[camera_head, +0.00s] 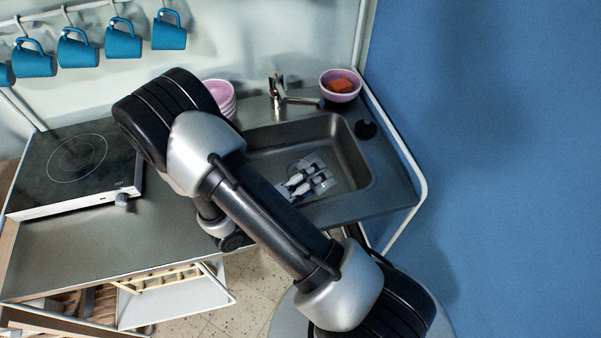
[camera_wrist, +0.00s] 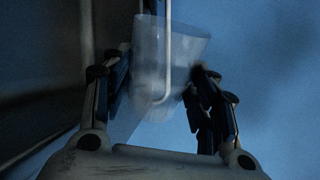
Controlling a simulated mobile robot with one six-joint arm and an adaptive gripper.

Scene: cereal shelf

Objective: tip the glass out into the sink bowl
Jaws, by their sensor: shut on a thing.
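The sink bowl (camera_head: 350,150) is a grey metal basin at the right of the counter in the head view. My gripper (camera_head: 314,178) shows past my arm, over the bowl. It is shut on the clear glass (camera_head: 322,163), which is hard to make out there. In the wrist view, the glass (camera_wrist: 150,45) is translucent and sits between the dark fingers of my gripper (camera_wrist: 160,85), its wider end at the top of the picture. That view appears rolled, and the glass looks tilted onto its side. I cannot tell whether anything is in it.
A tap (camera_head: 275,92) stands behind the bowl. A pink bowl with an orange-red thing (camera_head: 340,84) and stacked pink bowls (camera_head: 221,97) stand at the back. A hob (camera_head: 75,165) lies left. A white rail (camera_head: 405,160) borders the counter's right end, by the blue wall (camera_head: 490,150).

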